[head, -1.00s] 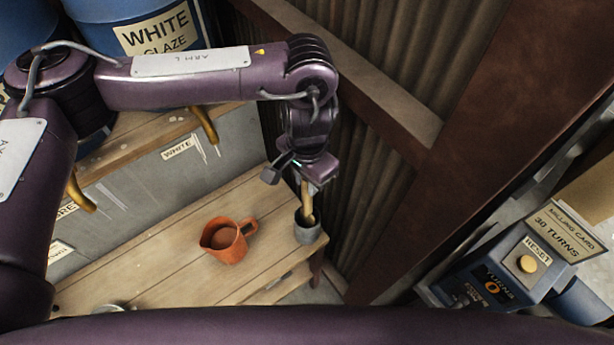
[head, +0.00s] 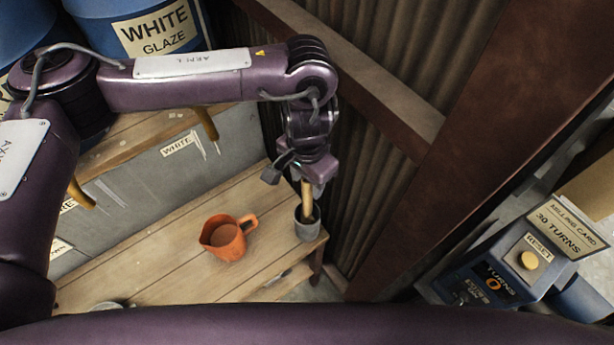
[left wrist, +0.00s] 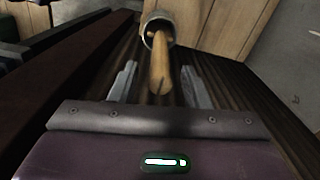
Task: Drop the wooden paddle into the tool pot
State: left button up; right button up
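The wooden paddle (head: 307,195) stands nearly upright with its lower end inside the grey tool pot (head: 308,229), at the right end of the wooden bench. My left gripper (head: 314,181) is directly above the pot, around the paddle's upper end. In the left wrist view, the two fingers (left wrist: 159,85) are spread, with a gap on each side of the paddle (left wrist: 160,60). The pot (left wrist: 157,22) shows beyond them, with the paddle's far end inside its rim. My right gripper is not in view.
An orange jug (head: 228,238) with brown liquid stands on the bench (head: 175,255) left of the pot. A corrugated wall (head: 365,190) rises close behind the pot. A blue counter box (head: 505,265) with a reset button is at the right. Glaze barrels (head: 150,30) stand at upper left.

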pick_arm(q)
jog(key=shift+r, duration=0.1)
jog(key=shift+r, duration=0.35)
notch_tip(320, 180, up, 12)
jog(key=b, duration=0.1)
jog(key=shift+r, duration=0.15)
dwell(0.4)
